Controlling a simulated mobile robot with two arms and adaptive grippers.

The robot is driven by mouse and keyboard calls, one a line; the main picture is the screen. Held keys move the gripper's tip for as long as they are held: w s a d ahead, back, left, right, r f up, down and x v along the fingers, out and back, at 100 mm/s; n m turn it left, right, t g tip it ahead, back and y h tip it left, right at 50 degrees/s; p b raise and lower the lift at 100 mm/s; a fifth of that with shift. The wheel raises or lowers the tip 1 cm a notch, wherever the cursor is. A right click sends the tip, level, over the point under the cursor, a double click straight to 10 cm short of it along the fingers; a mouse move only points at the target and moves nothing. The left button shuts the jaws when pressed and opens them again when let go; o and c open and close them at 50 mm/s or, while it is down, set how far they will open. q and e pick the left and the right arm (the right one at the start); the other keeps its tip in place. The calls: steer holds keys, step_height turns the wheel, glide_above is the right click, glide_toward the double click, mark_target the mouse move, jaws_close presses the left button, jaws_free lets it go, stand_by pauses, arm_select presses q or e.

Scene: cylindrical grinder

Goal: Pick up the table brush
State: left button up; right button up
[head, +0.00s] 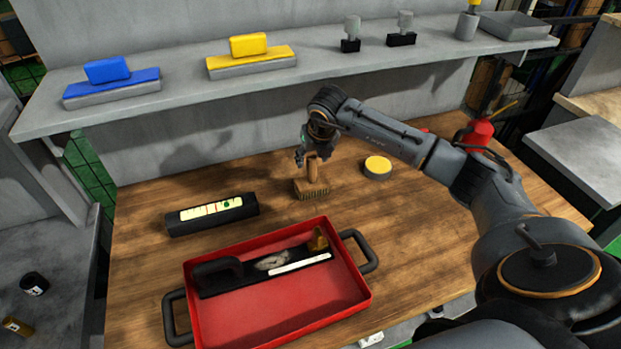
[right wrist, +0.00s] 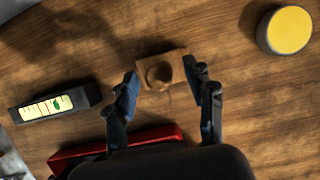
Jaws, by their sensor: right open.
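The table brush (head: 312,186) stands on the wooden table behind the red tray, with its wooden handle up and its bristle block down. My right gripper (head: 308,155) is over the brush, at the height of its handle. In the right wrist view the brush (right wrist: 161,71) shows from above, between the two open fingers of my right gripper (right wrist: 162,85). The fingers are on either side of it. I cannot tell whether they touch it. My left gripper is not in view.
A red tray (head: 325,302) with black handles holds a black tool. A black box with a yellow label (head: 212,214) lies left of the brush, and a round yellow-topped tin (head: 377,167) stands right. A grey shelf (head: 180,85) runs behind. Bare wood surrounds the brush.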

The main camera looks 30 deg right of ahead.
mark_target(312, 175)
steer(key=p+x, duration=0.1)
steer(key=x, duration=0.3)
steer(key=shift+w+f+p, duration=0.15)
steer(key=shift+w+p, duration=0.05)
steer(key=shift+p, duration=0.1)
steer(key=shift+f, duration=0.15)
steer(key=shift+c, duration=1.3)
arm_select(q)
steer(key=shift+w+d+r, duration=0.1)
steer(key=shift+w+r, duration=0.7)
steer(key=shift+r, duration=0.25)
arm_select(e)
jaws_close()
